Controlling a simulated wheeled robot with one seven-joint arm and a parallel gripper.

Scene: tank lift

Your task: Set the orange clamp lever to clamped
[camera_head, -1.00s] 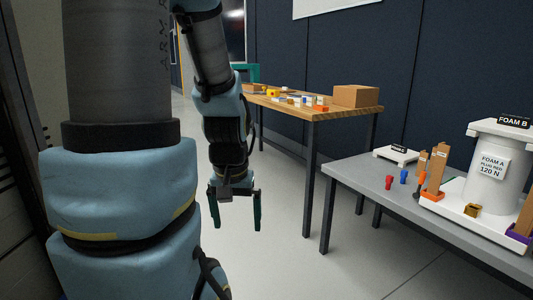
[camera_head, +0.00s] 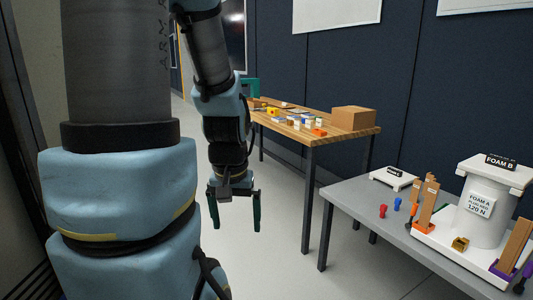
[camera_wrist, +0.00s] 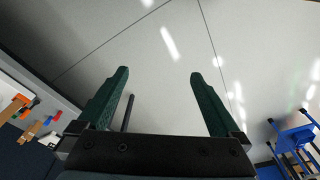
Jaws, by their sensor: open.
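The orange clamp (camera_head: 424,227) sits at the left end of the white fixture on the grey table at right. A small orange part, which looks like its lever (camera_head: 413,209), stands just left of the upright brown strips. It is too small to tell which way it is set. My gripper (camera_head: 235,210) hangs open and empty over the floor, well left of the grey table. In the wrist view my gripper (camera_wrist: 158,85) has its two green fingers spread with only floor between them. Small orange pieces show at that view's left edge.
The grey table (camera_head: 350,205) also holds a white FOAM B column (camera_head: 485,215), a purple clamp (camera_head: 502,268), red (camera_head: 382,211) and blue (camera_head: 398,203) pieces and a white plate (camera_head: 393,179). A wooden table (camera_head: 330,135) with a cardboard box (camera_head: 353,118) stands behind. Floor between is clear.

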